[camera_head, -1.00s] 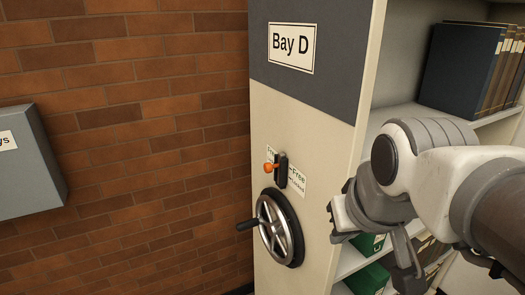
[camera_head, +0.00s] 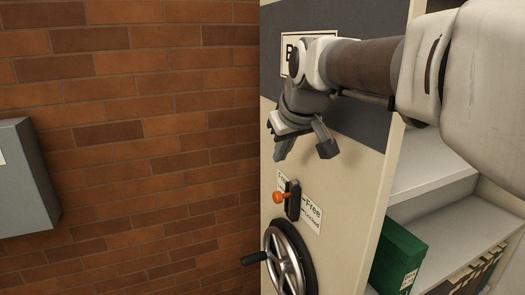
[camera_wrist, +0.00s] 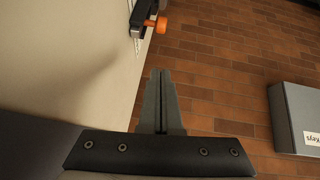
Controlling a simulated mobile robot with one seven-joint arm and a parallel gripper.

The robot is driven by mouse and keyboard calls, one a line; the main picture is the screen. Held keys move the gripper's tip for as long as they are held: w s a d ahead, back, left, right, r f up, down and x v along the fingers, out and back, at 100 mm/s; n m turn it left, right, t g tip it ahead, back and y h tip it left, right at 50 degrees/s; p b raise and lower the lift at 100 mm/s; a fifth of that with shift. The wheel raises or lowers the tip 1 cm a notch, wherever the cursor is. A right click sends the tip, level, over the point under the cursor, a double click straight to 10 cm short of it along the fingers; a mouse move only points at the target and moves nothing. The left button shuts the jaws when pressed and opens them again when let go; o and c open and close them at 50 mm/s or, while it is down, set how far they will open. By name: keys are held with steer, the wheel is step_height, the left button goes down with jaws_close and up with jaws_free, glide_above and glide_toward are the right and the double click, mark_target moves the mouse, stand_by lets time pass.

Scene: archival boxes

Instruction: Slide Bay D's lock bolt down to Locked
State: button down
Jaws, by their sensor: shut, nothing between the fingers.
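Bay D's lock bolt has an orange knob (camera_head: 278,197) sticking out of a black slotted plate (camera_head: 294,203) on the cream end panel. The knob is in the upper part of the slot, near the "Free" mark, with "Locked" printed lower. The knob also shows at the top of the wrist view (camera_wrist: 160,25). My gripper (camera_head: 279,156) is above the bolt, in front of the panel, with its fingers pointing down. In the wrist view its fingers (camera_wrist: 160,72) are together and empty, apart from the knob. My arm partly hides the Bay D sign (camera_head: 291,42).
A spoked handwheel (camera_head: 284,262) with a black handle is just below the bolt. Open shelves with a green box (camera_head: 398,258) are to the right. A grey wall box (camera_head: 22,180) hangs on the brick wall at left. Space left of the panel is clear.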

glide_above(278, 199)
step_height(278, 199, down, 5)
step_height(278, 199, down, 4)
steer(key=shift+w+a+r, duration=0.1)
steer(key=shift+w+r, duration=0.05)
steer(key=shift+r, duration=0.1)
steer(key=shift+f+b, duration=0.3)
steer(key=shift+f, duration=0.15)
steer(key=shift+f, duration=0.15)
step_height(278, 199, down, 4)
steer(key=b, duration=0.3)
steer(key=shift+r, duration=0.25)
steer(key=shift+f, duration=0.15)
